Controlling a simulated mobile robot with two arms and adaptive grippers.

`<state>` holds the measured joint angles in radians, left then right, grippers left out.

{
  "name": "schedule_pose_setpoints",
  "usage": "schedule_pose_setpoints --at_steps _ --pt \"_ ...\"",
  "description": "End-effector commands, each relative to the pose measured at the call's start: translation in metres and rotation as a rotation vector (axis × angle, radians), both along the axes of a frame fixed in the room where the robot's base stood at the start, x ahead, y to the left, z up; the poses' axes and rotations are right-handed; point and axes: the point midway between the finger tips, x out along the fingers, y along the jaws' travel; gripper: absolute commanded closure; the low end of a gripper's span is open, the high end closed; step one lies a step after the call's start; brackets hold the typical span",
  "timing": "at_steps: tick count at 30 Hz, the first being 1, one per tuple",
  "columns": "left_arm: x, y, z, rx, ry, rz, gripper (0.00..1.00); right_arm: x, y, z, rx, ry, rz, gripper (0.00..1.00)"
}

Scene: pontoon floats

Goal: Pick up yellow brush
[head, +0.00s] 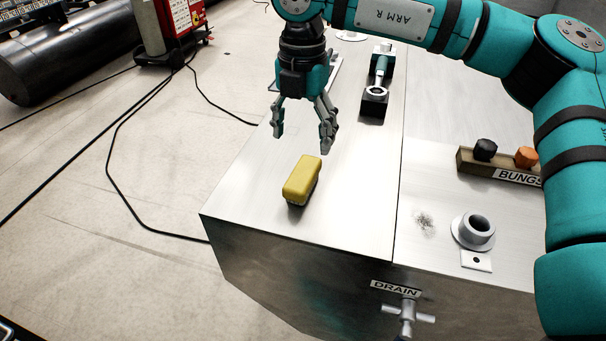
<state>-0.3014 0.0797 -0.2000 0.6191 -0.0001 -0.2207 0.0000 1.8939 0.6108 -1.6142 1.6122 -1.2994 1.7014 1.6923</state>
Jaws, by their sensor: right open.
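The yellow brush (302,178) lies on the metal top of a pontoon float (345,215), near its front left corner. It is a yellow block with a dark underside. My right gripper (303,143) hangs above and just behind the brush, pointing down. Its fingers are spread open with nothing between them, and it appears apart from the brush. My left gripper is out of view.
A tray labelled BUNGS (480,168) holds a black bung (485,149) and an orange bung (526,157) at the right. A flanged pipe stub (478,230) rises from the top. Cables (120,140) cross the floor at left.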

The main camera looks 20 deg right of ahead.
Motion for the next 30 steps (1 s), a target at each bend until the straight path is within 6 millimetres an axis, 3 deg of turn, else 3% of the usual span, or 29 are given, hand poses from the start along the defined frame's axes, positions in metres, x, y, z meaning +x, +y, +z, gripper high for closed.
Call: schedule_pose_setpoints --at_steps 6,14,21,30 --pt "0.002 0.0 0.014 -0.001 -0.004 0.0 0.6 0.0 -0.001 -0.037 -0.001 0.002 -0.001 0.29" --pt "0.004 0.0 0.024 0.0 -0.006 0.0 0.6 0.001 -0.001 -0.056 -0.002 0.003 -0.001 0.29" --pt "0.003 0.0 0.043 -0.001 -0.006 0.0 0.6 0.003 -0.002 -0.091 0.0 0.003 0.0 0.29" --pt "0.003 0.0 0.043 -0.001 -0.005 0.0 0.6 0.004 -0.002 -0.101 0.001 -0.001 0.0 0.29"
